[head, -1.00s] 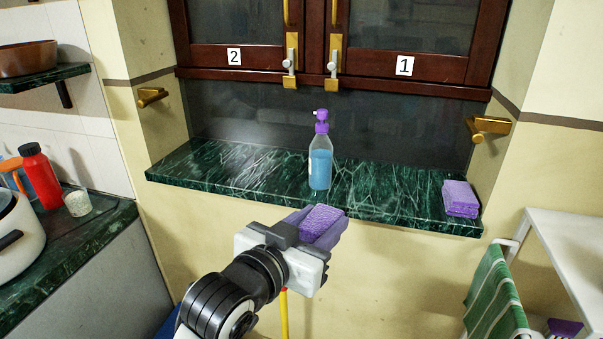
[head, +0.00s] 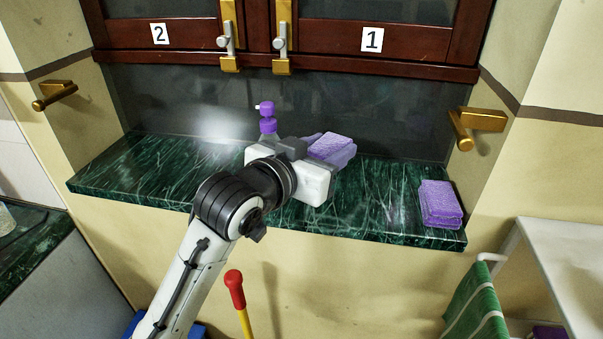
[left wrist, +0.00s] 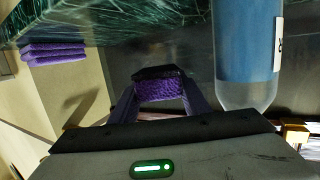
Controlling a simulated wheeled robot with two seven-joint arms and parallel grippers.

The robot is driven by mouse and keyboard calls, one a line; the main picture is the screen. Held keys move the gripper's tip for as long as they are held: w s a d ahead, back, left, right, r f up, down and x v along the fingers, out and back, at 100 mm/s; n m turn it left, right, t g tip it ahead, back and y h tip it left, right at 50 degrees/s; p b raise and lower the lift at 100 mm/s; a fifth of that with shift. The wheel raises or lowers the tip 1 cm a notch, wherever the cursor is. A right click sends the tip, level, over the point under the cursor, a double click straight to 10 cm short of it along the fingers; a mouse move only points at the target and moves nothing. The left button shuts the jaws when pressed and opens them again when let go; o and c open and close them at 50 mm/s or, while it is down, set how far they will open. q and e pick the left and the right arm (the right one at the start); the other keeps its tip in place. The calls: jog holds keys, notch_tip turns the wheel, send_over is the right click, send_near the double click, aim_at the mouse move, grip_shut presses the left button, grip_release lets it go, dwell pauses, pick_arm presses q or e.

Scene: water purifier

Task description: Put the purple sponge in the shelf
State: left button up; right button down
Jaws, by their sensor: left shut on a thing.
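My left gripper (head: 322,157) is shut on a purple sponge (head: 330,145), over the green marble shelf (head: 135,175). The held sponge also shows between the fingers in the left wrist view (left wrist: 160,90). Whether it touches the shelf I cannot tell. A stack of purple sponges (head: 440,204) lies at the shelf's right end, apart from my gripper; it also shows at the left of the left wrist view (left wrist: 52,51). My right gripper is not in view.
A soap bottle with a purple pump (head: 267,117) stands close by, mostly hidden behind my gripper; its blue body (left wrist: 247,55) is at the right in the left wrist view. Dark red cabinets (head: 200,55) hang above. The shelf's left part is clear.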

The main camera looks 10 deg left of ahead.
pick_arm(q)
jog(key=shift+s+f, duration=0.2)
jog(key=shift+f, duration=0.7)
jog(key=shift+f+b, duration=0.35)
jog(key=shift+f, duration=2.05)
jog(key=shift+f, duration=0.2)
jog(key=o, duration=1.1)
jog(key=shift+r, duration=0.15)
